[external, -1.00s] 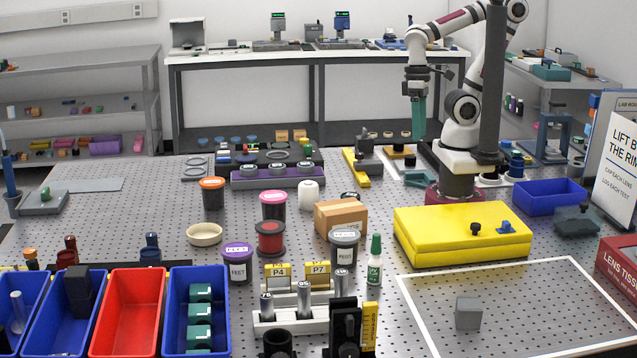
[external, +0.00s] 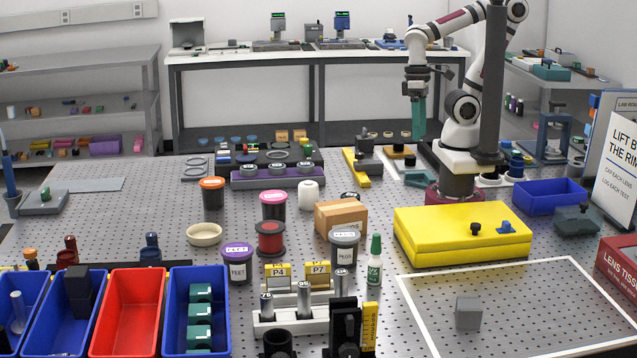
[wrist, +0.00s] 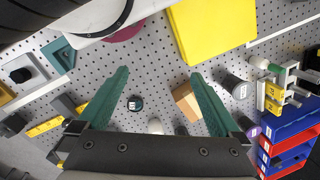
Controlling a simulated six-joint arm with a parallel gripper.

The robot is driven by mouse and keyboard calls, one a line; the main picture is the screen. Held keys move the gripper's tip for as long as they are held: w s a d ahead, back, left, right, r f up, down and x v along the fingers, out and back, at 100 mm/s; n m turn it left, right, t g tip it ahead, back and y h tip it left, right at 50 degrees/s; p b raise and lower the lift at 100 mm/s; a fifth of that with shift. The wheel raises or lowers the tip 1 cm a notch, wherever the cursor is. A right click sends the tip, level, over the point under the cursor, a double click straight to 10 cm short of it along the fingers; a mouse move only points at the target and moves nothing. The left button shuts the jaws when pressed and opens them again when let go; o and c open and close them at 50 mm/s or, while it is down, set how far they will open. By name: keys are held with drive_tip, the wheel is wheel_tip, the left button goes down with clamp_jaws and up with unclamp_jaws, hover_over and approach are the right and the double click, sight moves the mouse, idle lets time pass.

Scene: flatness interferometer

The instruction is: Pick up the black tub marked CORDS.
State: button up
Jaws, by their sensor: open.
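No label clearly reads CORDS. Several black tubs stand on the perforated table: an orange-lidded one (external: 212,198), a pink-lidded one (external: 273,212), a purple-lidded one marked FEET (external: 238,265) and a grey-lidded one marked PEGS (external: 343,248). Another dark-lidded tub (external: 350,196) is mostly hidden behind the cardboard box (external: 340,218); its lid appears to be the dark round top with a pale mark in the wrist view (wrist: 135,104). My gripper (external: 418,134) hangs high at the back, pointing down, with green fingers. In the wrist view it (wrist: 160,73) is open and empty.
A yellow case (external: 462,240) lies right of the box. A white bottle (external: 308,195), a red spool (external: 270,240) and a green-capped bottle (external: 374,262) stand among the tubs. Blue and red bins (external: 128,310) line the front left. The white-outlined area at front right is mostly clear.

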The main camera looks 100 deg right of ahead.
drive_tip(key=n+t+h, duration=0.3)
drive_tip(key=t+h, duration=0.1)
drive_tip(key=t, duration=0.9)
approach(218, 181)
drive_tip(key=x, duration=0.5)
drive_tip(key=shift+w+d+f, duration=0.15)
drive_tip(key=shift+w+f, duration=0.1)
drive_tip(key=shift+w, duration=0.05)
drive_tip(key=x, duration=0.6)
drive_tip(key=shift+w, duration=0.1)
drive_tip(key=c, duration=1.1)
drive_tip(key=shift+o, duration=0.2)
drive_tip(key=shift+r, duration=0.1)
